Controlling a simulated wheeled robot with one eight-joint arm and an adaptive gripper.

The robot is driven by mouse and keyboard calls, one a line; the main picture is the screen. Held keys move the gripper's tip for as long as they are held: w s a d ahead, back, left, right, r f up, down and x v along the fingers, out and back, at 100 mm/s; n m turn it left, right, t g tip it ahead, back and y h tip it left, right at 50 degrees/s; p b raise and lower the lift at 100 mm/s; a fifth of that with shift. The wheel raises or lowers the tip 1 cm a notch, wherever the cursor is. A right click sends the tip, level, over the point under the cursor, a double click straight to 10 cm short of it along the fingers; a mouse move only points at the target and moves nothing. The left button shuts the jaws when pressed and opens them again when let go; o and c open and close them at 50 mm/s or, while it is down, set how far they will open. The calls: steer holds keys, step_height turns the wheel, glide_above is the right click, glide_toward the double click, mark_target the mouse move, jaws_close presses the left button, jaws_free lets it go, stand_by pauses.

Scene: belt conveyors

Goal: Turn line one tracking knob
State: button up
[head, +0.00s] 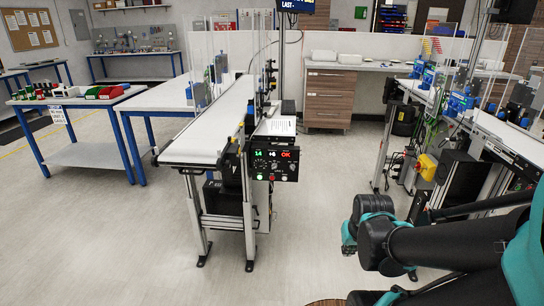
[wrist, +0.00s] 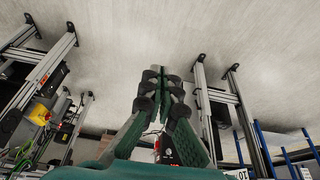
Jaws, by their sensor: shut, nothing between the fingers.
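A black control panel (head: 275,163) hangs on the near end of the middle belt conveyor (head: 205,130). Its display reads 14, +6 and a red OK. Small knobs and buttons sit in a row under the display; I cannot tell which one is the tracking knob. My gripper (wrist: 159,74) shows in the wrist view with its dark finger pads together and nothing between them. It points over bare floor, apart from the panel. A dark thing with red marks (wrist: 165,150) shows between the finger bases, too small to name. In the head view my arm is at the lower right.
A second conveyor line (head: 490,130) with blue devices and a yellow switch box (head: 426,167) stands on the right. A blue-legged table (head: 75,97) with coloured bins is on the left. Conveyor legs (wrist: 45,75) flank my gripper. The floor before the middle conveyor is clear.

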steer(key=shift+o, duration=1.2)
steer(key=o, duration=0.8)
steer(key=w+a+y, duration=0.1)
steer(key=a, duration=0.1)
steer(key=w+a+r+y, duration=0.1)
steer(key=w+a, duration=0.1)
steer(key=a, duration=0.1)
steer(key=w+a+r+n+y, duration=0.1)
steer(key=w+a+y, duration=0.1)
steer(key=shift+w+a+g, duration=0.25)
steer(key=shift+a+g, duration=0.05)
steer(key=shift+g, duration=0.1)
steer(key=n+g+y, duration=0.3)
steer(key=n+y, duration=0.5)
steer(key=y, duration=0.6)
glide_toward(230, 164)
steer(key=a, duration=0.9)
steer(key=shift+w, duration=0.2)
steer(key=shift+c, duration=0.5)
jaws_close()
